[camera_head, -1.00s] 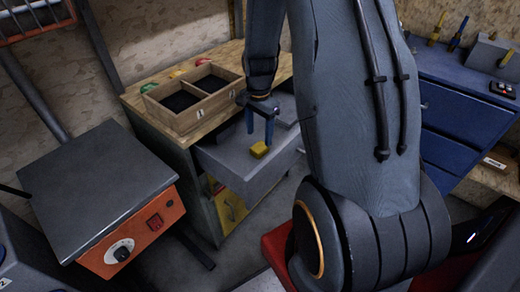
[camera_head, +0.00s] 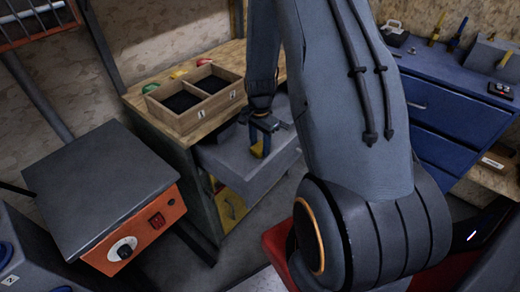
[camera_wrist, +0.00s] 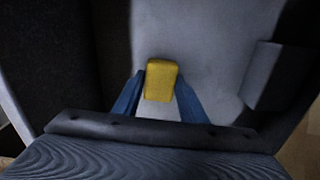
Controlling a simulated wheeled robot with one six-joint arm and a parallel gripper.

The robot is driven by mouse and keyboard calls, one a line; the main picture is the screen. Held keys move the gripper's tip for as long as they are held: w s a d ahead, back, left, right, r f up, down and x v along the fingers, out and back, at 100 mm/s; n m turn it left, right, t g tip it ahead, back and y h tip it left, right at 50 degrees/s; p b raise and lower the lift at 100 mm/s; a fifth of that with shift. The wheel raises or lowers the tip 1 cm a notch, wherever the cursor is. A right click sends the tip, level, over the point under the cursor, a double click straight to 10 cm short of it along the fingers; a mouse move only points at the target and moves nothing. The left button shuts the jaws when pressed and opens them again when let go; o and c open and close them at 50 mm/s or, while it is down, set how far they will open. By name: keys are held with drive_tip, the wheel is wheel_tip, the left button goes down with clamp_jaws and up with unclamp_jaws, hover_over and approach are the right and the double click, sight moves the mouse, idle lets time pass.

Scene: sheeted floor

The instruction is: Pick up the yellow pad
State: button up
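The yellow pad (camera_head: 257,149) is in the grey open drawer (camera_head: 222,162) of the wooden-topped cabinet. My gripper (camera_head: 260,146) is down in the drawer, pointing downward, with its blue fingers on either side of the pad. In the wrist view the yellow pad (camera_wrist: 161,80) sits between the tips of the two blue fingers, very close to both. I cannot tell whether the fingers press on it.
A two-compartment wooden box (camera_head: 196,98) stands on the cabinet top (camera_head: 232,57), with coloured items behind it. An orange machine with a dark flat top (camera_head: 100,187) stands to the left. A blue drawer cabinet (camera_head: 460,110) is at the right. Drawer walls surround my gripper.

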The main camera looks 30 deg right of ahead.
sight(260, 146)
drive_tip(key=c, duration=0.5)
drive_tip(key=shift+c, duration=0.2)
wheel_tip(260, 146, up, 10)
drive_tip(key=b, duration=0.1)
